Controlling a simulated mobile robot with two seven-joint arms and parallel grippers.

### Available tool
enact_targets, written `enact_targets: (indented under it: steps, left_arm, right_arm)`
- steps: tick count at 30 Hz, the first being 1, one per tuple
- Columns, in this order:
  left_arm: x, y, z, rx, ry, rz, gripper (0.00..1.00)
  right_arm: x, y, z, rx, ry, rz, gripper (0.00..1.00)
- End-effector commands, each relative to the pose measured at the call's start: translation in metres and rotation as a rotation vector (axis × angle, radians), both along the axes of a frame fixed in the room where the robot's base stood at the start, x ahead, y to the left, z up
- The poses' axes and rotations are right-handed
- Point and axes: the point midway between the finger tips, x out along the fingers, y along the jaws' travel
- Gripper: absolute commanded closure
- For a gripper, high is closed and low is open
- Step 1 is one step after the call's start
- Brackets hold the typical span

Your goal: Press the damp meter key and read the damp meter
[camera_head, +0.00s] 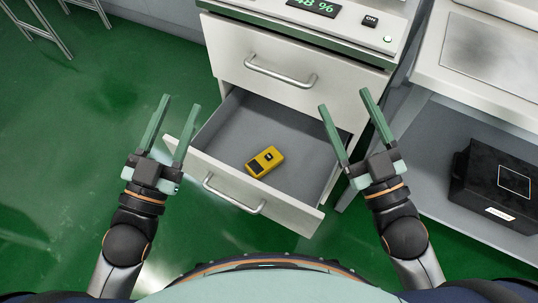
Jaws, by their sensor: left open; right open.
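A panel on top of the drawer cabinet has a dark display (316,5) with green digits that look like "48 %", cut by the top edge of the head view. A yellow handheld device (265,161) with a dark face lies in the open lower drawer. I cannot tell from its face what it is. My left gripper (180,102) is open and empty, left of the drawer. My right gripper (344,99) is open and empty, over the drawer's right side, apart from the key.
The lower drawer (219,186) is pulled out toward me, between my arms. The upper drawer (285,50) is shut. At the right, a bench (451,84) has a lower shelf with a black box (495,185).

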Motion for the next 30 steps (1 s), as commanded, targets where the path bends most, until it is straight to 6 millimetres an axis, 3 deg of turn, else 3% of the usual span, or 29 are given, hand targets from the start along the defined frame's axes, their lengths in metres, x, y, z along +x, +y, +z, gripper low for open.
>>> enact_targets:
  steps: [2, 20, 30]
  left_arm:
    - [0.0001, 0.0000, 0.0001, 0.000, 0.000, 0.000, 0.50]
    - [0.0001, 0.0001, -0.0001, 0.000, 0.000, 0.000, 0.50]
    - [-0.0001, 0.0001, -0.0003, 0.000, 0.001, 0.000, 0.50]
  right_arm:
    - [0.0001, 0.0000, 0.0000, 0.000, 0.000, 0.000, 0.31]
    - [0.0001, -0.0001, 0.0003, 0.000, -0.001, 0.000, 0.99]
    - [0.0000, -0.0001, 0.0004, 0.001, -0.001, -0.001, 1.00]
